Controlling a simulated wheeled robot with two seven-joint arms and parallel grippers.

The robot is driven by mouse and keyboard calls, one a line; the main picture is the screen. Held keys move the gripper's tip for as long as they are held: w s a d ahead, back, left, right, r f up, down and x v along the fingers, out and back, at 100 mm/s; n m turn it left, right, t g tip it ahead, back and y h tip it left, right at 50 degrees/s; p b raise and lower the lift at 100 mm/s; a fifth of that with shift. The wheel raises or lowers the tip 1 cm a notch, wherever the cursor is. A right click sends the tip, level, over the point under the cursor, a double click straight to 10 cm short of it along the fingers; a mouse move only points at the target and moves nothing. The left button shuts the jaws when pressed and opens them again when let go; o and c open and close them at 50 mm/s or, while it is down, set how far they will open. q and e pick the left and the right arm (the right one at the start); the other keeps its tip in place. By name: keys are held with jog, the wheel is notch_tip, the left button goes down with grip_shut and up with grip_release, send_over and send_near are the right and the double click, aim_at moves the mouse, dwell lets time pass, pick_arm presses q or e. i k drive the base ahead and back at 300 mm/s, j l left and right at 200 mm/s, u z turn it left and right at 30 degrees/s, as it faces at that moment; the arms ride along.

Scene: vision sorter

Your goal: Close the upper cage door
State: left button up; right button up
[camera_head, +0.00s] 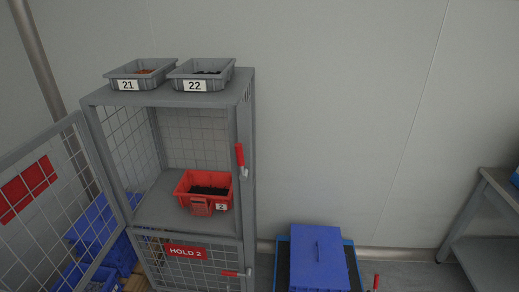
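The upper cage door (88,172) is a grey wire-mesh panel with a red plate. It stands swung open to the left of the grey cage (163,97), hinged at the cage's left front post. Inside the open upper compartment a red bin (184,187) marked 2 holds dark pieces. A red handle (240,160) sits on the cage's right front post. The lower door (160,258), with a red HOLD 2 sign, appears shut and has a red latch handle (232,274). Neither of my grippers is in view.
Grey bins 21 (112,75) and 22 (178,74) stand on the cage top. Blue crates (88,222) stand behind the open door. A blue lidded bin (317,262) stands right of the cage.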

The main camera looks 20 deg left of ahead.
aim_at(17, 192)
jog(key=u, duration=1.25)
